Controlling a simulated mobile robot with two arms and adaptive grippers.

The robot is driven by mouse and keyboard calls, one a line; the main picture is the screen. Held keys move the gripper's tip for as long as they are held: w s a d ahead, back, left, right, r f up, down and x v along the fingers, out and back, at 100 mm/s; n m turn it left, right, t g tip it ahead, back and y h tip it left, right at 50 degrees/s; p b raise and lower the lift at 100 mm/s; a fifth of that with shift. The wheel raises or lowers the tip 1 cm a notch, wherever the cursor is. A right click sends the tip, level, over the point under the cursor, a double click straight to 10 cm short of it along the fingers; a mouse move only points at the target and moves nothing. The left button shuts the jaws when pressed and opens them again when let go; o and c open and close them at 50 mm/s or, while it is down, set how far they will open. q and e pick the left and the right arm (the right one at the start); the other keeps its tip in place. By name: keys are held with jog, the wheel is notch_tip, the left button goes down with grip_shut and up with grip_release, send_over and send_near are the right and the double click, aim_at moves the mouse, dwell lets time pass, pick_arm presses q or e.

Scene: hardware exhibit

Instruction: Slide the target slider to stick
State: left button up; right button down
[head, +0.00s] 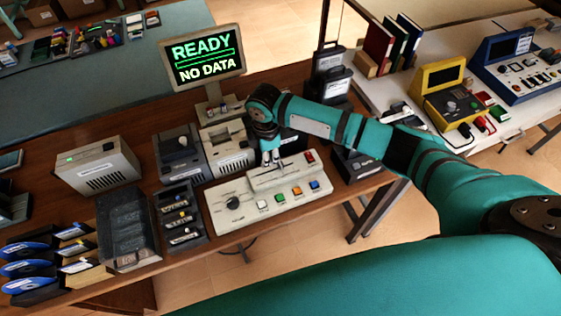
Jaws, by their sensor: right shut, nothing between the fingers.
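A pale control panel (222,216) lies on the brown wooden table. It has a black knob (233,202), several coloured buttons, a red switch (310,156) and a raised strip (293,173) along its back. My right gripper (271,163) points down at this strip, its fingers shut and close together. The fingertips are at or just above the strip; contact cannot be told. The slider itself cannot be made out clearly, and the gripper may cover it. My left gripper is not in view.
A screen (203,57) reading "READY NO DATA" stands behind the panel. Grey boxes (228,148) stand close behind and left of it. A black rack (181,216) and an open dark tray (127,229) are to the left. The table's front edge is near the panel.

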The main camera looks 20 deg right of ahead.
aim_at(280, 162)
jog(key=shift+p, duration=0.4)
dwell(0.4)
jog(key=shift+f+b, duration=0.75)
jog(key=shift+f, duration=0.95)
dwell(0.3)
jog(key=shift+d+p, duration=0.5)
jog(key=shift+d, duration=1.2)
dwell(0.4)
jog(key=shift+a, duration=0.25)
dwell(0.3)
notch_tip(280, 162, up, 7)
jog(key=p, duration=0.7)
jog(key=shift+p, duration=0.4)
